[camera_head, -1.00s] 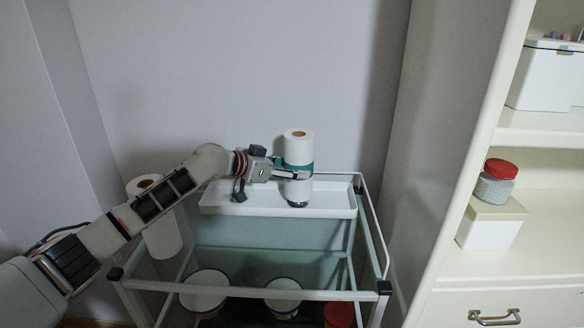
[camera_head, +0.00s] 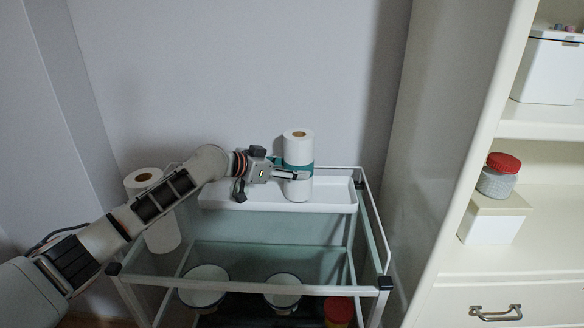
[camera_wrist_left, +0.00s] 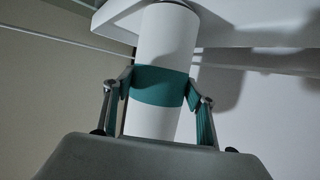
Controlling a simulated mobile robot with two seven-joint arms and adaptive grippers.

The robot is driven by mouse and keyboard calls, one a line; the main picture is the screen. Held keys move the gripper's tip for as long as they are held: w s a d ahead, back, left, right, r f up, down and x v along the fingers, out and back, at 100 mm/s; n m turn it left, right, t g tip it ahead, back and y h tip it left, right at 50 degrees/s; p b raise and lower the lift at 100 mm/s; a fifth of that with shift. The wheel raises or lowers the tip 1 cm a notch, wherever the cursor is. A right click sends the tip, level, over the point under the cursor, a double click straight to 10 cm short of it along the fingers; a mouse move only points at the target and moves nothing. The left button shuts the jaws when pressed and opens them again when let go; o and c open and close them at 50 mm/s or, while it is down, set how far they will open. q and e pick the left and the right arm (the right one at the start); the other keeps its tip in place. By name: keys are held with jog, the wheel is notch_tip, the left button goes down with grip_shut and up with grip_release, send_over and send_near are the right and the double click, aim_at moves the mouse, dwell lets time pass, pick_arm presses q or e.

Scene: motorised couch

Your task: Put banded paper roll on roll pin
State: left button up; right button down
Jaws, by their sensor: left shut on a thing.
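The banded paper roll (camera_head: 298,148) is white with a teal band and stands upright at the right part of a white tray. My left gripper (camera_head: 297,173) is shut on it at the band, reaching in from the left. In the left wrist view the fingers (camera_wrist_left: 160,88) lie on both sides of the teal band, and the roll (camera_wrist_left: 165,40) meets the tray at the top of the picture. No roll pin shows; the roll's base hides the spot under it. My right gripper is not in view.
The white tray (camera_head: 225,196) sits on a glass-and-metal trolley (camera_head: 345,293). A plain paper roll (camera_head: 163,235) stands at the left, partly behind my arm. Bowls (camera_head: 203,298) and a red-lidded jar (camera_head: 339,308) are on the lower level. A cream cabinet (camera_head: 480,265) stands at the right.

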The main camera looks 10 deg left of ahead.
pick_arm(q)
jog(key=shift+f, duration=0.35)
jog(key=o, duration=1.4)
jog(key=shift+o, duration=0.2)
